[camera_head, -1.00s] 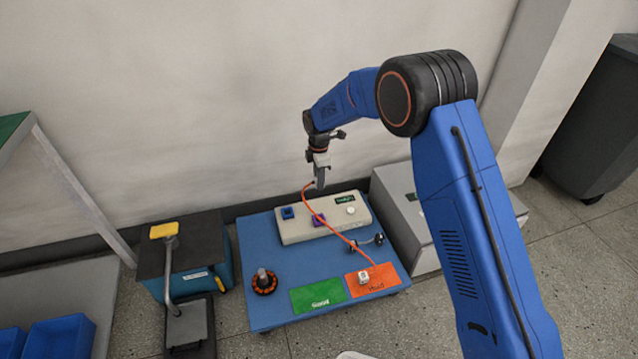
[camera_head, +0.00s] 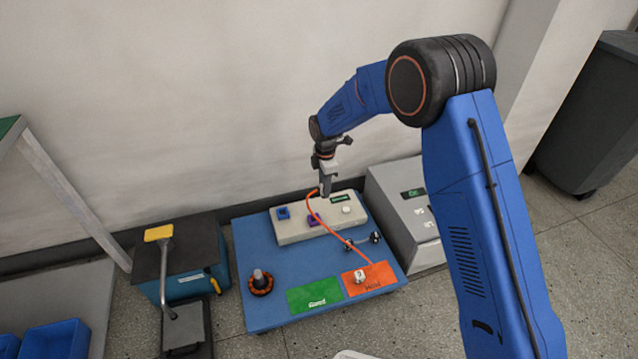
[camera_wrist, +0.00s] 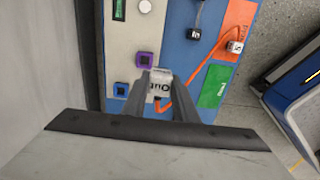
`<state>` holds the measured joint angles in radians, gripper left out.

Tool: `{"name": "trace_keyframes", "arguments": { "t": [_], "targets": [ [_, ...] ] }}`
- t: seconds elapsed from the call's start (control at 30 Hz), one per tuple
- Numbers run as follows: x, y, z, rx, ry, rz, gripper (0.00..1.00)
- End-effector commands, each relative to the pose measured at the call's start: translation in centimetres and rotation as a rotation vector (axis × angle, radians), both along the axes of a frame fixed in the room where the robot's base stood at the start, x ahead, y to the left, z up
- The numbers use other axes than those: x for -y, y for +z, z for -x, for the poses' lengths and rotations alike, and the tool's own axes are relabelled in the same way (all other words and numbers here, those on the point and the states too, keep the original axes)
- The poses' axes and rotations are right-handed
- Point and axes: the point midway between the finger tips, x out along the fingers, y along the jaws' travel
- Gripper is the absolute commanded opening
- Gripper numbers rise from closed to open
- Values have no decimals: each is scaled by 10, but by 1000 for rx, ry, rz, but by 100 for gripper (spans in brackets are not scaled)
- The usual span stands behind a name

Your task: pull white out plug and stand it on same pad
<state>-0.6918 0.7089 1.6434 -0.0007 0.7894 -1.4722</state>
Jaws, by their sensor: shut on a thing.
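A white plug marked "Out" (camera_wrist: 158,88) is between the jaws of my gripper (camera_wrist: 152,97) in the wrist view, and an orange cable trails from it. My gripper (camera_head: 327,194) points down over the beige tester box (camera_head: 290,233) in the head view; the plug is hard to make out there. The cable (camera_head: 330,225) runs to a second white plug, marked "?" (camera_head: 360,276), standing on the orange pad (camera_head: 378,280). It also shows in the wrist view (camera_wrist: 235,46). A purple socket (camera_wrist: 144,60) and a blue socket (camera_wrist: 121,90) show on the tester.
A green pad (camera_head: 314,297) adjoins the orange one on the blue table (camera_head: 264,318). Two small black parts (camera_head: 375,237) lie behind the orange pad. A black-and-orange hub part (camera_head: 261,283) stands at left. A grey box (camera_head: 400,215) stands close on the right.

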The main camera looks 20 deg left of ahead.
Motion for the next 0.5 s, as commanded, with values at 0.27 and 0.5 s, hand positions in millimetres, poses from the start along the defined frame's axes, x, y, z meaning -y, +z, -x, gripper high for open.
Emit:
{"name": "trace_keyframes", "arguments": {
  "t": [0.27, 0.5],
  "targets": [
    [25, 1, 12, 0, 0, 0, 0],
    [46, 0, 21, 0, -1, 0, 0]
  ]
}}
